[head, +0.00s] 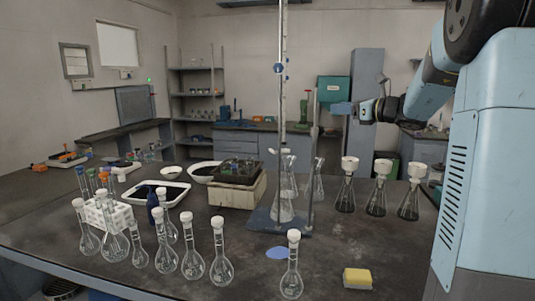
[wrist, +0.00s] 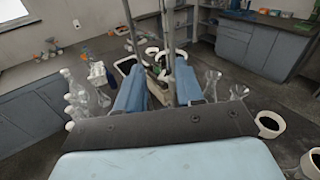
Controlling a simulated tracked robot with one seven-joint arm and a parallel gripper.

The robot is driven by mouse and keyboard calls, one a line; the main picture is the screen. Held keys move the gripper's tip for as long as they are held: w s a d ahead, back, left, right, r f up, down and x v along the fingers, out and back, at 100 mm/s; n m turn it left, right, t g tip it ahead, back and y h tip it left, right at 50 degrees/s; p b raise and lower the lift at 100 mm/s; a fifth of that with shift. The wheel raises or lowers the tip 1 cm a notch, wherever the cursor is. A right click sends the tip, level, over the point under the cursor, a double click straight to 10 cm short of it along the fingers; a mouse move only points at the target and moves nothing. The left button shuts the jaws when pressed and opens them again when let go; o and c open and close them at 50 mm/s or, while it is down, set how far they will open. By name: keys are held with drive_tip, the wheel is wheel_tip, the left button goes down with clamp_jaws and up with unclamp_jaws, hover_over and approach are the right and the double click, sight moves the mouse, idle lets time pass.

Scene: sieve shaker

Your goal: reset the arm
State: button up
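My arm reaches in from the right in the head view and is raised above the bench. My gripper (head: 343,108) points left, high over the back right of the bench, apart from everything on it. In the wrist view my gripper (wrist: 159,88) shows two blue fingers spread apart with an empty gap between them. The stand's rods and trays seen through the gap lie beyond the fingers, not in them.
A stand with a tall rod (head: 283,90) rises left of my gripper. Flasks with white funnels (head: 346,180) stand below it. Several stoppered flasks (head: 221,262) stand at the front left. A yellow sponge (head: 357,277) lies at the front right, with bare bench around it.

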drive_tip(key=s+a+f+n+g+h, duration=0.1)
drive_tip(key=s+a+f+n+g, duration=0.15)
drive_tip(key=s+a+n, duration=0.35)
drive_tip(key=s+a+f+n+g+h, duration=0.1)
drive_tip(key=s+a+f+n+g, duration=0.15)
drive_tip(key=s, duration=0.55)
drive_tip(key=s+a+f+n+g+h, duration=0.1)
drive_tip(key=s+a+f+n+g, duration=0.2)
drive_tip(key=s+n, duration=0.35)
drive_tip(key=s+d+f+n+h, duration=0.2)
drive_tip(key=s+n, duration=0.4)
drive_tip(key=s, duration=0.3)
drive_tip(key=s+d+f+n+h, duration=0.1)
drive_tip(key=s+f+n+h, duration=0.3)
drive_tip(key=s+n+h, duration=0.2)
drive_tip(key=shift+s+d+f, duration=0.35)
drive_tip(key=shift+s+f, duration=0.05)
drive_tip(key=shift+s, duration=1)
